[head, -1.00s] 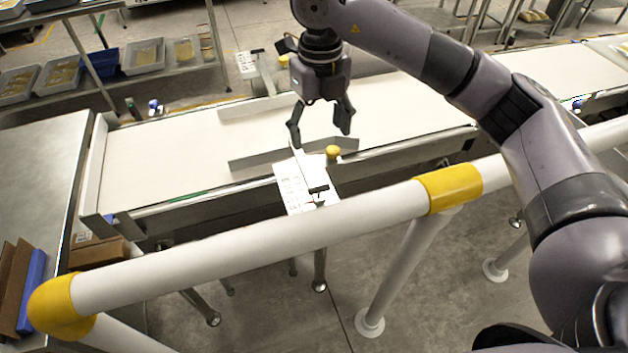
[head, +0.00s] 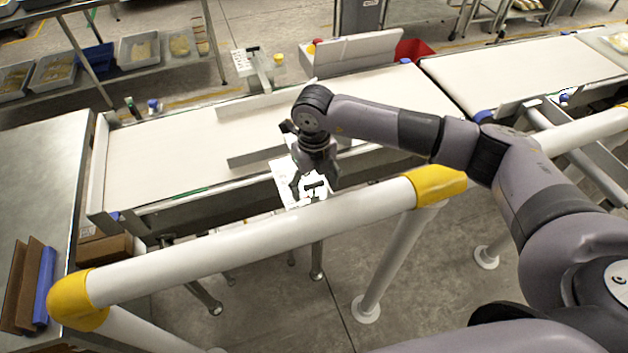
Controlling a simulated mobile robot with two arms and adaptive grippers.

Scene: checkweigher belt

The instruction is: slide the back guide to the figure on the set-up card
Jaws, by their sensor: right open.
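The back guide (head: 265,105) is a pale upright strip along the far side of the white belt. A bracket behind it carries a white printed plate (head: 244,62) and a yellow knob (head: 279,59). The front guide (head: 250,157) is a grey strip along the near side. A white plate (head: 286,188) with small printing and a dark pointer sits at its near side; the figures are too small to read. My right gripper (head: 312,189) is open, pointing down over this near plate, and hides part of it and the front knob. No set-up card can be made out for certain.
A white rail (head: 245,240) with yellow joints crosses in front of the conveyor, below my right arm. A grey box (head: 357,52) stands at the belt's far side, with a red bin (head: 413,50) beside it. The belt (head: 170,150) is clear on the left.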

